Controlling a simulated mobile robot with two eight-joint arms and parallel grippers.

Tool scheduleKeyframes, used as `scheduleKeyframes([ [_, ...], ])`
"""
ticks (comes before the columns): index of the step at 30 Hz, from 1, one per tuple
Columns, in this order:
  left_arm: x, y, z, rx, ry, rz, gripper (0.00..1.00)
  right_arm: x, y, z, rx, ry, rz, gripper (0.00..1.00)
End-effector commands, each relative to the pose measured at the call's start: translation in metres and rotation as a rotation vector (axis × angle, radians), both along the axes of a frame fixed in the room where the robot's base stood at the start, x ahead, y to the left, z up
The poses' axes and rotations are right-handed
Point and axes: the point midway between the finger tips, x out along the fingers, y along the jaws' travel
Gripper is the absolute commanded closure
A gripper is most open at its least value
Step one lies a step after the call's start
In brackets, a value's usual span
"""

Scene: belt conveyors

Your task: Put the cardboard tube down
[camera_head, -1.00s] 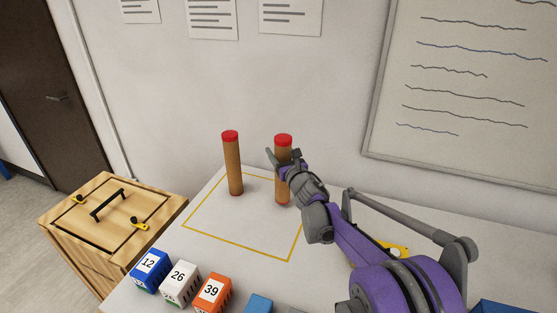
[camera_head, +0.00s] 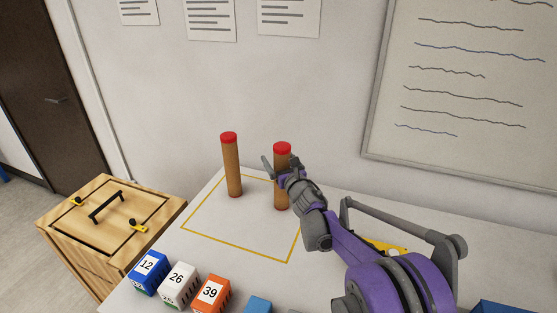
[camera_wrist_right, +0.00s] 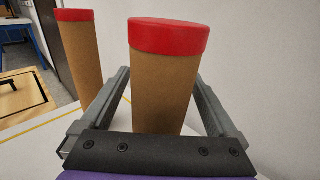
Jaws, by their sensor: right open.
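A cardboard tube (camera_head: 281,180) with a red cap stands upright on the table at the right back part of the yellow outline. It also shows in the right wrist view (camera_wrist_right: 165,80), between the fingers of my right gripper. My right gripper (camera_head: 280,165) is open around this tube, with a visible gap on both sides. A second cardboard tube (camera_head: 232,168) with a red cap stands upright to the left, apart from the gripper. It also shows in the right wrist view (camera_wrist_right: 80,55). The left gripper is not in view.
A yellow outline (camera_head: 235,247) marks the white table. Numbered boxes in blue (camera_head: 149,272), white (camera_head: 179,284) and orange (camera_head: 211,292) stand along the front. A wooden crate (camera_head: 75,245) with a black handle stands left of the table. The wall is close behind the tubes.

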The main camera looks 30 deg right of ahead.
Motion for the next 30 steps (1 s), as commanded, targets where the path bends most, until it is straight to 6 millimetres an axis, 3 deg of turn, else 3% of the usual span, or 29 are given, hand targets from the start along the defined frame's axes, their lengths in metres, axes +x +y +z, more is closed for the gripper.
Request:
scheduleKeyframes([
  [5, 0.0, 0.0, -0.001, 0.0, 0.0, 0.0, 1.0, -0.019, 0.002, 0.002, 0.0, 0.0, 0.0, 0.05],
  [12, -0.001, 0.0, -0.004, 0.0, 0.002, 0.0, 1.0, -0.071, 0.009, 0.001, -0.001, 0.0, -0.002, 0.05],
  [18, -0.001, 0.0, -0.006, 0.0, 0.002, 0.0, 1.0, -0.105, 0.014, 0.002, -0.001, 0.0, -0.002, 0.05],
  [24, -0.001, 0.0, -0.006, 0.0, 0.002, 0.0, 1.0, -0.119, 0.016, 0.002, 0.0, 0.0, -0.001, 0.05],
  [30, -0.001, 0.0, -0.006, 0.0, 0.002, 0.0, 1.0, -0.119, 0.016, 0.002, 0.0, 0.0, 0.0, 0.05],
])
